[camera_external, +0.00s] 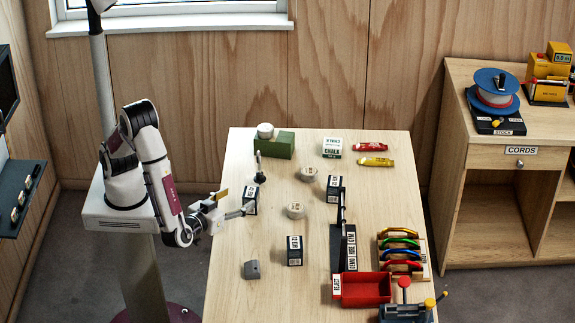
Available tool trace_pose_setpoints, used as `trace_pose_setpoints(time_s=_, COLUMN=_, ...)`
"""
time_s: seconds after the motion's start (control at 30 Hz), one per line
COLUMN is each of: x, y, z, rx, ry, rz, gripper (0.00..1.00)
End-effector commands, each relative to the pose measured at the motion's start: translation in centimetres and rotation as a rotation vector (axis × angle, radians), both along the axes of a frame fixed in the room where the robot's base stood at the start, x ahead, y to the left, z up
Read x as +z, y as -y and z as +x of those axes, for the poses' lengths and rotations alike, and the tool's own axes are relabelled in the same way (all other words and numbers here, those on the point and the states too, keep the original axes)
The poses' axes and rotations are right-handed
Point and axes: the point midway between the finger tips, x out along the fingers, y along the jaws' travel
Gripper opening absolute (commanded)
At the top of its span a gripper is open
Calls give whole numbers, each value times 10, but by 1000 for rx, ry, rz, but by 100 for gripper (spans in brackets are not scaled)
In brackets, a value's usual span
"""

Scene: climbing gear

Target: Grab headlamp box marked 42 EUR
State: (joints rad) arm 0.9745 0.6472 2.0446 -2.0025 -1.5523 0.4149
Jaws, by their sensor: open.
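Several small dark boxes with white labels are on the wooden table (225,290). One dark box (250,198) is at the table's left side, right by my gripper (238,203). My gripper is open, low over the left edge, with its fingers pointing right toward this box. I cannot tell whether they touch it. A second dark box (294,250) stands nearer the front, and a third (335,188) is right of the middle. The labels are too small to read, so I cannot tell which box is marked 42 EUR.
Round pale rolls (295,210) lie mid-table. A black upright stand (341,235) and a red reject tray (365,289) are at the right front, beside a rack of coloured carabiners (402,250). A green box (274,145) stands at the back. The front left is mostly clear, except a grey block (251,269).

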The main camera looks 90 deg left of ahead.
Motion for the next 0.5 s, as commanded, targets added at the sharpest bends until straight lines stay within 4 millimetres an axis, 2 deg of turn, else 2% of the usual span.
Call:
trace_pose_setpoints(time_s=0.27, x=-1, y=-1, z=1, rx=1, ry=0, rz=0, gripper=63)
trace_pose_setpoints(time_s=0.5, x=-7, y=-14, z=13, rx=3, ry=0, rz=0, gripper=63)
